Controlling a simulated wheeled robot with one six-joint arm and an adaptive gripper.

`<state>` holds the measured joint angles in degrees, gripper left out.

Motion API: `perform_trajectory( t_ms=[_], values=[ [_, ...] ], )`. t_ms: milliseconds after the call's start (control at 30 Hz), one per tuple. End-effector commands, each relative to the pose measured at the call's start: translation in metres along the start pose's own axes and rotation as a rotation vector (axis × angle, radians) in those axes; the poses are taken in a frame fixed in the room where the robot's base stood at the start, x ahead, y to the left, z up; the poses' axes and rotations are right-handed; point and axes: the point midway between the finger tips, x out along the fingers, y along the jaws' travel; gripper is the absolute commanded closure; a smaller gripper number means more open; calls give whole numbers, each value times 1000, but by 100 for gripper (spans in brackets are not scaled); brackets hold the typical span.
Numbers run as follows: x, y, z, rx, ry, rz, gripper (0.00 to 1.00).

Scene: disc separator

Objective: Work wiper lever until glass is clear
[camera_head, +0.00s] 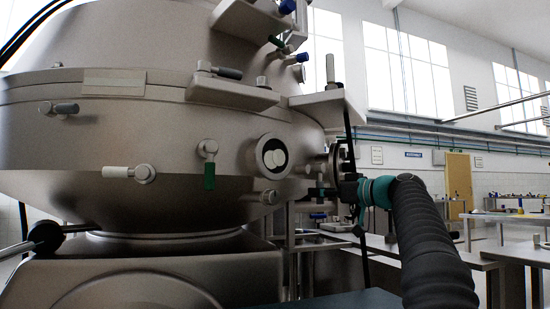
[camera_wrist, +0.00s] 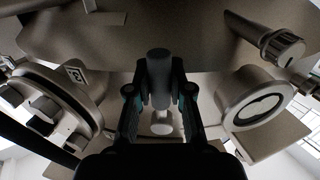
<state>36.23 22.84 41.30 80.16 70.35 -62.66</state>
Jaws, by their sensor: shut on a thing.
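My gripper (camera_wrist: 160,92) is shut on a grey cylindrical lever handle (camera_wrist: 160,66), which stands between its two fingers in the wrist view. In the head view my gripper (camera_head: 346,190) is at the right side of the metal separator, and the handle cannot be made out clearly there. A round sight glass (camera_head: 272,157) in a metal ring sits on the separator wall, left of my gripper. Its pane is dark with pale patches. A round glass port (camera_wrist: 260,104) at the right of the wrist view shows a pale irregular patch inside a dark edge.
The separator body (camera_head: 120,135) fills the left, with several small grey, green and blue-ended handles, including a green one (camera_head: 209,175) left of the glass. A round flange (camera_wrist: 50,105) is left of my gripper. Benches (camera_head: 510,250) stand at the right.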

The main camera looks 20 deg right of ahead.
Motion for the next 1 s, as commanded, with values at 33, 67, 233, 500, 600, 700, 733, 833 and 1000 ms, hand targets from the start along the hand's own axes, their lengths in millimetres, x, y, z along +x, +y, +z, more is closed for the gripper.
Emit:
perform_trajectory(
  t_ms=[33, 67, 233, 500, 600, 700, 733, 833, 1000],
  values=[
    [0, 1, 4, 10, -6, -1, 100],
    [0, 1, 4, 11, -6, -1, 100],
    [0, 1, 4, 9, -7, -2, 100],
    [1, 5, 6, -30, -7, -2, 100],
    [2, 12, 5, -137, -1, -3, 100],
    [2, 18, 3, -237, 5, -3, 100],
    [2, 19, 3, -259, 6, -2, 100],
    [2, 22, 2, -303, 9, -2, 100],
    [3, 32, -4, -457, 17, -2, 100]
  ],
)
